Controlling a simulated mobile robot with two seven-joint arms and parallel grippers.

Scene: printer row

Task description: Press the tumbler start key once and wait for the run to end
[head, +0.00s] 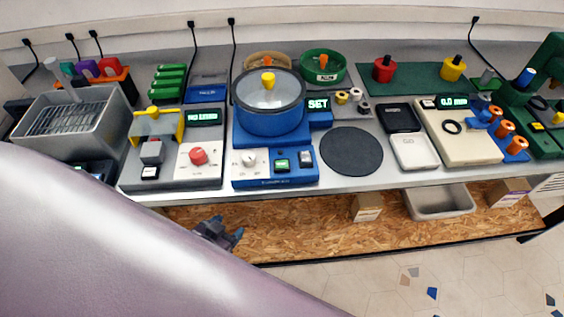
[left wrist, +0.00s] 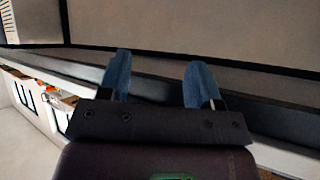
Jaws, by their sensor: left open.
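A blue machine with a lidded blue bowl (head: 268,105) and yellow lid knob stands on the bench; it looks like the tumbler. Its display (head: 318,104) reads SET. On its front panel are a white dial (head: 250,159), a green key (head: 282,165) and a dark-framed pale key (head: 306,158); I cannot tell for sure which one is the start key. My left gripper (head: 228,234) is open and empty, below and in front of the bench edge, apart from the keys. Its two blue fingers show spread in the left wrist view (left wrist: 160,82). My right gripper is out of view.
Left of the blue machine is a grey unit with a red knob (head: 198,156) and a yellow handle. A dark round mat (head: 351,151) lies to the right. Below, a wooden shelf (head: 300,219) holds a box (head: 367,207) and a grey bin (head: 440,203). My arm covers the lower left.

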